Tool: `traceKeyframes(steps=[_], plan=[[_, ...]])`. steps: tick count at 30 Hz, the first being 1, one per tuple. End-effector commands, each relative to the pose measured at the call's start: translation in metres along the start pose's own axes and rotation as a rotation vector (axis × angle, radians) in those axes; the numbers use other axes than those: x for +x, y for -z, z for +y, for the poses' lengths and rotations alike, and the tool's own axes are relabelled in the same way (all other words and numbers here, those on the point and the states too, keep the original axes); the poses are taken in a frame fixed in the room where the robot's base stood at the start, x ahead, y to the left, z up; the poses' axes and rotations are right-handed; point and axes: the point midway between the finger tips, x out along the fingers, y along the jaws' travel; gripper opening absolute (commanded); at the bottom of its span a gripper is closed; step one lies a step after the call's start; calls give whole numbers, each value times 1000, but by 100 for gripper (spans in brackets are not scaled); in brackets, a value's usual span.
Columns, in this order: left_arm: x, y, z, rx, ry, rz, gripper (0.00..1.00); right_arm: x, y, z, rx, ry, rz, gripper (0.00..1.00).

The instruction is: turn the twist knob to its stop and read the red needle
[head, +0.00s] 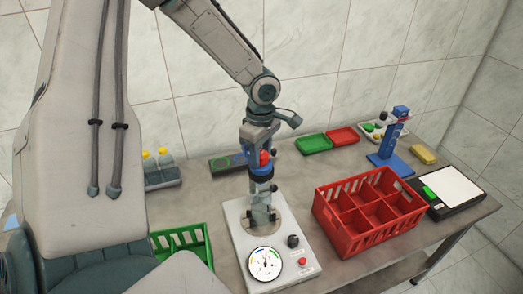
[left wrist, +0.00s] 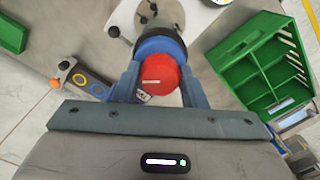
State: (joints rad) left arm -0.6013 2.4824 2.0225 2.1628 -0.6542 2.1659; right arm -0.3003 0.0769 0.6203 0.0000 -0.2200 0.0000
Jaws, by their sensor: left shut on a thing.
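A white panel (head: 240,243) stands on the table with a round dial (head: 265,263), a black knob (head: 292,241) and a red button (head: 302,262). The dial's needle is too small to read surely. My left gripper (head: 261,158) is shut on a red-topped blue round piece with a black ring below it, upright over the panel's round seat. In the left wrist view the red top (left wrist: 157,80) sits between the two blue-grey fingers (left wrist: 156,88). Grey metal parts (head: 263,213) stand below the piece; I cannot tell whether they touch it. My right gripper is not in view.
A red divided crate (head: 370,231) stands right of the panel, with a black scale (head: 430,212) beyond it. A green crate (head: 183,245) is at the left. Green (head: 313,145) and red (head: 342,136) trays and a blue stand (head: 386,155) are at the back.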

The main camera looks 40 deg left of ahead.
Motion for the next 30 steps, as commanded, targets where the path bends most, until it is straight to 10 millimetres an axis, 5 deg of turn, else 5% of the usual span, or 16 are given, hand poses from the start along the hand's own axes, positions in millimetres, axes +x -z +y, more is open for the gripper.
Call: traceKeyframes(steps=[3, 4, 6, 16, 30], plan=[[0, 0, 0, -2, 0, 0, 14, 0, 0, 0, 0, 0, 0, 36], [0, 0, 0, -2, 0, 0, 44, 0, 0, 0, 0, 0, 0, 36], [0, 0, 0, -3, 0, 0, 55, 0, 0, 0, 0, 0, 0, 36], [3, 0, 0, -53, -2, 0, 55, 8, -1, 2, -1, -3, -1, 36], [3, 0, 0, -672, -2, -1, 55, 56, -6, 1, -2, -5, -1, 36]])
